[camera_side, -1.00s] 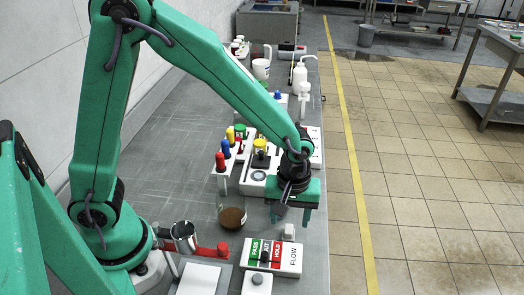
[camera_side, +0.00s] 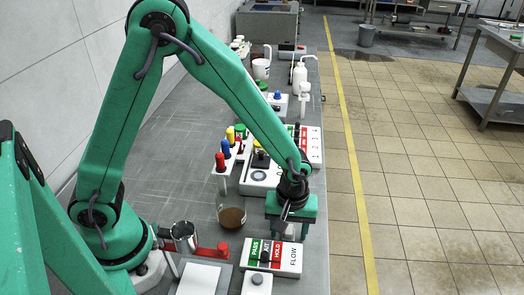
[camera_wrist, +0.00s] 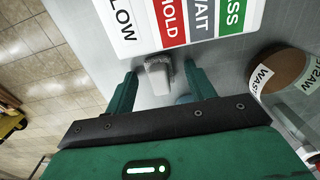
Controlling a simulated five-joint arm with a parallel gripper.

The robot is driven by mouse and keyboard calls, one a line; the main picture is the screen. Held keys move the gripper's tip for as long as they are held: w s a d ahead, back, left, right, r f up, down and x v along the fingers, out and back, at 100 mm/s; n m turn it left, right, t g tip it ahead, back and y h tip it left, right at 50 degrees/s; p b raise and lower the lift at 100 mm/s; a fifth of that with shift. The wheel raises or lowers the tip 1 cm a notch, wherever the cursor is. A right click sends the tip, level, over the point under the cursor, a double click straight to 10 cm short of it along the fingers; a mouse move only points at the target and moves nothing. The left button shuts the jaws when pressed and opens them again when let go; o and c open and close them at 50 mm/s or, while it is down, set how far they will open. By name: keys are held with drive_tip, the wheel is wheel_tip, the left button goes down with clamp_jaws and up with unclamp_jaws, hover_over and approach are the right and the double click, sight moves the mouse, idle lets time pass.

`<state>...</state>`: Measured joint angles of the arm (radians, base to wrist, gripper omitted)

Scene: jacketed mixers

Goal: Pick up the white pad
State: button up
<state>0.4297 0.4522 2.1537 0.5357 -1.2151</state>
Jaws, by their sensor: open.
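The white pad (camera_wrist: 158,74) is a small pale block on the grey bench, just in front of the label panel in the wrist view. In the side view the pad (camera_side: 289,231) shows between my fingers. My gripper (camera_side: 290,232) is open, pointing down, with its fingers on either side of the pad. In the wrist view my gripper's fingertips (camera_wrist: 160,72) flank the pad with visible gaps. I cannot tell how far the tips are above the bench.
The FLOW panel (camera_side: 273,256) with green, grey and red labels lies close in front. A brown-filled WASTE cup (camera_side: 231,217) stands to the left. The bench's right edge is near.

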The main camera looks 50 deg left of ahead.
sight(290, 228)
drive_tip(key=c, duration=1)
drive_tip(key=shift+r, duration=0.15)
drive_tip(key=shift+c, duration=0.2)
drive_tip(key=shift+r, duration=0.9)
wheel_tip(290, 228, up, 2)
drive_tip(key=shift+r, duration=0.15)
drive_tip(key=s+d+r, duration=0.6)
drive_tip(key=s, duration=0.3)
drive_tip(key=shift+s+d+r, duration=0.25)
drive_tip(key=shift+s+r, duration=0.05)
